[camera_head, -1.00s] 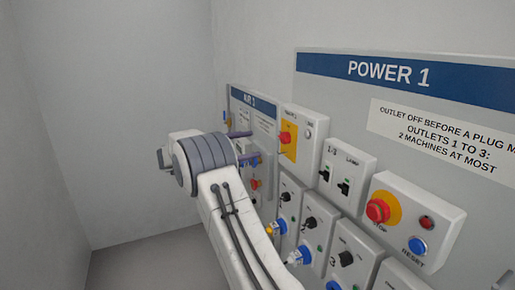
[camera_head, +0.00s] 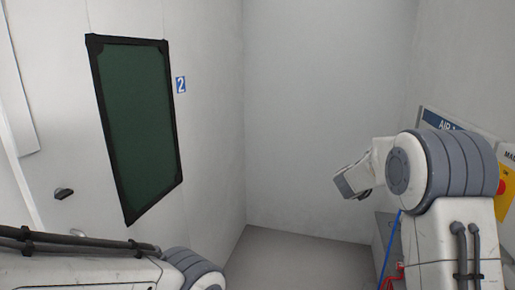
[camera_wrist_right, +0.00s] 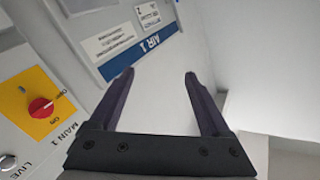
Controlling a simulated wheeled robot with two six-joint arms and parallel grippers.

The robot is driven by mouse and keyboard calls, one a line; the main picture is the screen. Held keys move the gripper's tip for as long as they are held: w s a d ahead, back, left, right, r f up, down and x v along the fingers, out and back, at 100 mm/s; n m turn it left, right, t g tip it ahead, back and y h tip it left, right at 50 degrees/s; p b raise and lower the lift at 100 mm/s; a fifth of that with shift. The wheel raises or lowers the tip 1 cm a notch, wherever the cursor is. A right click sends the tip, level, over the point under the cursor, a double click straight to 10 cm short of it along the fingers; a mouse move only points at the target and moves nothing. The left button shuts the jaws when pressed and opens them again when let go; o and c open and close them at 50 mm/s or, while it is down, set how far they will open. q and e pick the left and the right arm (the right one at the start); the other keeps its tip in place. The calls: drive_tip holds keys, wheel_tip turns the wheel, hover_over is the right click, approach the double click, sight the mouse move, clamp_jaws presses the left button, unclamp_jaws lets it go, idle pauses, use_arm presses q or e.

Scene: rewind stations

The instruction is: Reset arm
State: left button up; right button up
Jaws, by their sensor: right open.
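My right arm (camera_head: 455,185) reaches in from the right of the head view, beside the wall panels. My right gripper (camera_wrist_right: 160,76) is open and empty in the right wrist view, with its two dark fingers spread apart. The AIR 1 panel (camera_wrist_right: 122,48) lies behind the fingers, and I see nothing held between them. My left arm (camera_head: 90,268) shows along the bottom left of the head view, and its gripper is out of view.
A yellow MAIN 1 plate with a red rotary switch (camera_wrist_right: 41,108) is at the left of the wrist view. A door with a dark green window (camera_head: 138,125) and a blue number 2 sign (camera_head: 181,84) are on the left wall. The floor (camera_head: 290,250) ahead looks clear.

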drive_tip(key=s+a+f+n+y, duration=0.3)
drive_tip(key=a+f+n+y, duration=0.2)
drive_tip(key=a, duration=0.3)
drive_tip(key=s+a+f+n+y, duration=0.2)
drive_tip(key=a+f+n+y, duration=0.35)
drive_tip(key=a, duration=0.25)
drive_tip(key=s+a+f+n+g+y, duration=0.2)
drive_tip(key=s+a+f+g+y, duration=0.15)
drive_tip(key=s+f, duration=0.4)
drive_tip(key=s+a+f+n+g, duration=0.1)
drive_tip(key=s+f+n+g, duration=0.15)
drive_tip(key=s, duration=0.65)
drive_tip(key=s+a+f+n+g, duration=0.1)
drive_tip(key=s+f+g, duration=0.15)
drive_tip(key=s, duration=0.75)
drive_tip(key=s+a+r+n+g+b, duration=0.2)
drive_tip(key=s+a+r+n, duration=0.2)
drive_tip(key=s+a, duration=0.8)
drive_tip(key=a+n, duration=0.2)
drive_tip(key=shift+s+n+y, duration=0.3)
drive_tip(key=shift+s+n, duration=0.05)
drive_tip(key=shift+n, duration=0.05)
